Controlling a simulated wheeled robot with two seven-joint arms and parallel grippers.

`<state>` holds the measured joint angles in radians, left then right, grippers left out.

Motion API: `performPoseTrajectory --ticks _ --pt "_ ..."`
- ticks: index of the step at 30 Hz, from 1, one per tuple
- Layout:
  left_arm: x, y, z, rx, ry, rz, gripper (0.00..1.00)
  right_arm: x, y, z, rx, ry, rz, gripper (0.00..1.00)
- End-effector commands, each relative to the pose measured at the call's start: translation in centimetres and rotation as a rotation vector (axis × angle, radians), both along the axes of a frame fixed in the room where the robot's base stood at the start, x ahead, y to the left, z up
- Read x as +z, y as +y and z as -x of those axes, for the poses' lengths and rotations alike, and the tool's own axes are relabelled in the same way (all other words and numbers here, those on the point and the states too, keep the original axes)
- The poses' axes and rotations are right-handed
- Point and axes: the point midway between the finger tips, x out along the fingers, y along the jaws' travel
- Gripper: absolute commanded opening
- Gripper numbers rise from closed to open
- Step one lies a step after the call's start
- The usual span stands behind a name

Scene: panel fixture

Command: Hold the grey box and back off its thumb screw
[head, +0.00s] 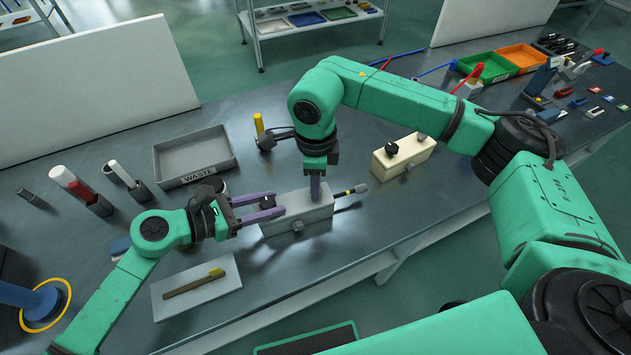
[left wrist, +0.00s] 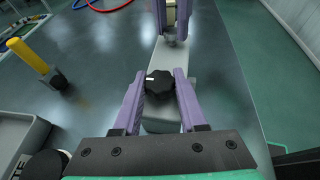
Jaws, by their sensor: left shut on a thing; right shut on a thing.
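The grey box (head: 297,212) lies on the bench in the middle. Its black lobed thumb screw (head: 267,201) sits on top near the left end and also shows in the left wrist view (left wrist: 159,83). My left gripper (head: 279,203) comes in from the left, its purple fingers on either side of the screw and shut on it. My right gripper (head: 316,198) points straight down and is shut on the grey box, right of the screw. Its exact contact is partly hidden. In the left wrist view, my right gripper's fingers (left wrist: 173,36) stand beyond the screw.
A dark tool with a yellow band (head: 350,191) lies by the grey box's right end.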

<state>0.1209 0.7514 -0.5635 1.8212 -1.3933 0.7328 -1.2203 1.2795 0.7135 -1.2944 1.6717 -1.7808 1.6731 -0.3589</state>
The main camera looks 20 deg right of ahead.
Motion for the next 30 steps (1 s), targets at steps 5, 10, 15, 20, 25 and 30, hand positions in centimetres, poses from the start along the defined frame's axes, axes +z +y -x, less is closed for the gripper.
performPoseTrajectory --ticks 5,10,15,20,25,30 --pt "-0.09 0.07 -0.01 0.000 0.002 -0.003 0.00 0.08 -0.03 -0.04 0.166 -0.002 0.000 0.00" --pt "-0.10 0.07 0.00 0.000 0.002 -0.003 0.00 0.08 -0.04 -0.04 0.327 -0.002 0.000 0.00" --pt "-0.11 0.07 0.00 0.000 0.002 -0.003 0.00 0.08 -0.05 -0.03 0.488 -0.002 0.000 0.00" --pt "-0.11 0.07 0.00 0.000 0.002 -0.003 0.00 0.08 -0.06 -0.02 0.640 -0.002 0.001 0.00" --pt "-0.12 0.07 0.00 0.000 0.002 -0.003 0.00 0.08 -0.07 -0.01 0.801 -0.002 0.001 0.00" --pt "-0.12 0.07 0.00 0.000 0.002 -0.003 0.00 0.08 -0.09 -0.01 0.962 -0.002 0.001 0.00"
